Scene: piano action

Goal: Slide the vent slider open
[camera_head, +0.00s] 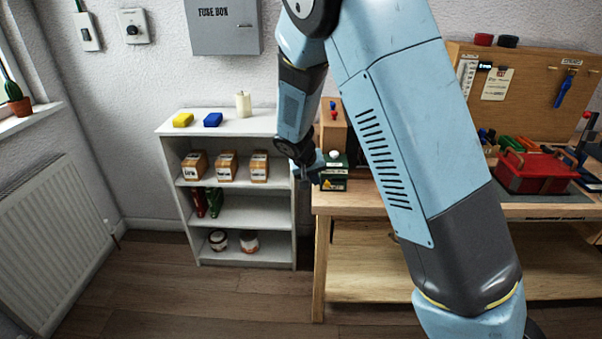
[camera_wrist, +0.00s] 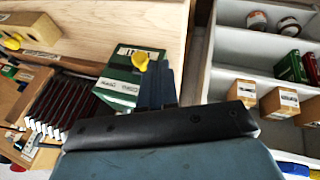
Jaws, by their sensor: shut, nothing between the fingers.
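I cannot make out a part that is clearly the vent slider. A green box (camera_head: 334,184) with labels and a pale knob on top stands at the left end of the workbench. In the wrist view the green box (camera_wrist: 120,78) shows labels and a yellow knob (camera_wrist: 140,60). My gripper (camera_head: 314,176) is shut and empty, just left of the green box in the head view. Its dark fingers (camera_wrist: 156,82) are together in front of the box in the wrist view; whether they touch it cannot be told.
A wooden box (camera_head: 333,128) with red and blue knobs stands behind the green box. A white shelf unit (camera_head: 245,235) with cartons and jars is to the left. A red toolbox (camera_head: 535,172) sits on the workbench (camera_head: 350,200). My arm hides the bench's middle.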

